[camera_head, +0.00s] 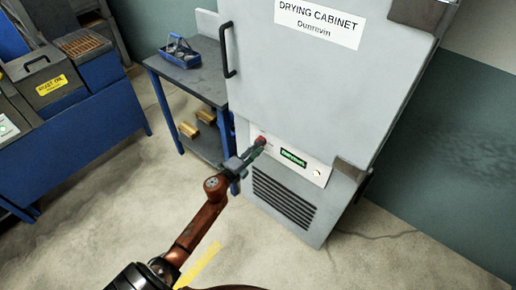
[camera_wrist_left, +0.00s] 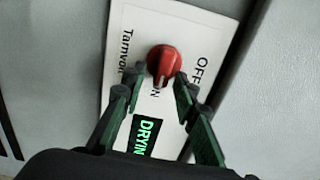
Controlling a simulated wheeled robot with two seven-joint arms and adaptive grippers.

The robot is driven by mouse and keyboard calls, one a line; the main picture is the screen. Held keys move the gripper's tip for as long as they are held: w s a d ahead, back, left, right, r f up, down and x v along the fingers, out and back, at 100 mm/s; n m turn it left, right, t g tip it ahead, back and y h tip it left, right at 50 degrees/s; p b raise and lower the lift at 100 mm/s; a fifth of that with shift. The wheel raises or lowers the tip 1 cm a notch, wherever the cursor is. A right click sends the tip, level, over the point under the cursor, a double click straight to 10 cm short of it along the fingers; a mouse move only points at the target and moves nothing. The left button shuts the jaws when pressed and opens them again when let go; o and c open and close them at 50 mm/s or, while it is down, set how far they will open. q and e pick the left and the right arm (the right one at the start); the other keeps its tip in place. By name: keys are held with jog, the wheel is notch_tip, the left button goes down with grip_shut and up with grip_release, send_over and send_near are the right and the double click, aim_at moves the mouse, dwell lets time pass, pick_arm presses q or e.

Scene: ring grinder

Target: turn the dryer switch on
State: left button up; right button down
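The drying cabinet (camera_head: 300,80) stands with its door closed. On its low white control panel (camera_head: 318,172) is a red rotary switch (camera_head: 260,141), which also shows in the left wrist view (camera_wrist_left: 163,61). The labels OFF and ON lie beside it, and its raised ridge has its lower end towards ON. A display (camera_wrist_left: 146,135) beside it is lit green and reads "DRYIN", the rest hidden. My left gripper (camera_head: 250,153) is at the switch, its two green fingers (camera_wrist_left: 158,84) apart on either side of the knob's lower part. I cannot tell if they touch it. My right gripper is out of view.
A blue-legged side table (camera_head: 190,78) with a blue caddy (camera_head: 180,52) stands left of the cabinet, close to my left gripper. Brownish blocks lie on its lower shelf. A blue workbench (camera_head: 85,120) is at the far left. The floor (camera_head: 120,200) between is clear.

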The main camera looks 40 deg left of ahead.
pick_arm(q)
jog(key=s, duration=1.2)
jog(key=shift+a, duration=0.45)
